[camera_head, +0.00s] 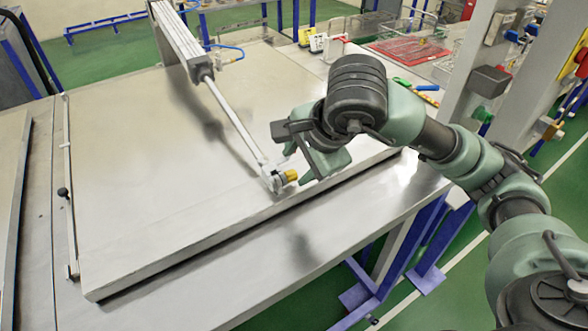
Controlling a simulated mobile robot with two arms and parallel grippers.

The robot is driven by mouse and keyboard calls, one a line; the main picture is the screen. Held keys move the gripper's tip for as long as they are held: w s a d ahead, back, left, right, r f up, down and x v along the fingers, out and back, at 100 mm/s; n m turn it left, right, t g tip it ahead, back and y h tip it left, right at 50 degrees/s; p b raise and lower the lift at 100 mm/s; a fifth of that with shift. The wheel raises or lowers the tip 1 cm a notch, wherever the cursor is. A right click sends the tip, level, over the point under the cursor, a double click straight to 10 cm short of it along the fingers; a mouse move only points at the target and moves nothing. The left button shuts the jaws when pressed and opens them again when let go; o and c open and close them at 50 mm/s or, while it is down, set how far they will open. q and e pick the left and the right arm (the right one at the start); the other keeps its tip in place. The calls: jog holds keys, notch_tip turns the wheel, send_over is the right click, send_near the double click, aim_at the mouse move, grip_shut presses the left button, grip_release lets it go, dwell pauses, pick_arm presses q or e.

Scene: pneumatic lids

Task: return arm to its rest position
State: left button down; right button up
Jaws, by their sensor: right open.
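My right arm reaches in from the right, and its gripper (299,165) is open above the front right part of a large metal lid (150,190). Its fingertips are close to a yellow knob (291,175) on a bracket at the end of a piston rod (232,118). Nothing shows between the fingers. I cannot tell whether a finger touches the knob. The rod comes from a grey pneumatic cylinder (180,38) at the back, and the lid lies flat. My left gripper is not in view.
The metal table edge (340,225) runs below the lid, with blue legs (365,292) under it. At the back right are a red wire rack (408,50) and several small tools. Grey posts with switch boxes (490,80) stand at the right. The lid's left half is clear.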

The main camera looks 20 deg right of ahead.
jog(key=shift+v, duration=1.7)
